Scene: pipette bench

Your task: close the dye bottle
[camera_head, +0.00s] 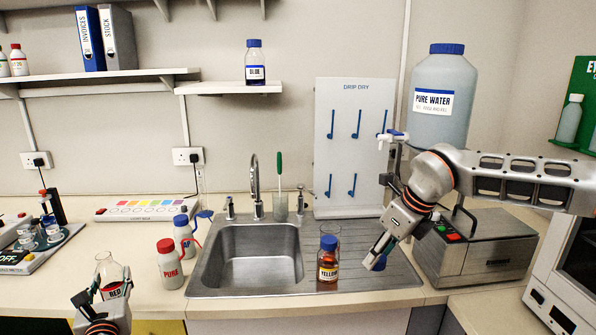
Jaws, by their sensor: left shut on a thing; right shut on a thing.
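A clear glass bottle labelled RED (106,272), with dark red liquid low inside, is at the lower left. Its neck shows bare glass with no cap on it. My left gripper (103,293) is shut around this bottle and holds it roughly upright by the counter's front. My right gripper (377,256) is shut on a small blue cap (380,263), over the right part of the sink's drainboard, well to the right of the RED bottle. Its fingers partly hide the cap. A YELLOW bottle (328,268) with amber liquid and a blue cap stands beside the sink basin.
A clear beaker stands behind the YELLOW bottle. A capped BLUE bottle (255,70) is on the shelf. A grey boxy device (490,250) is at right.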

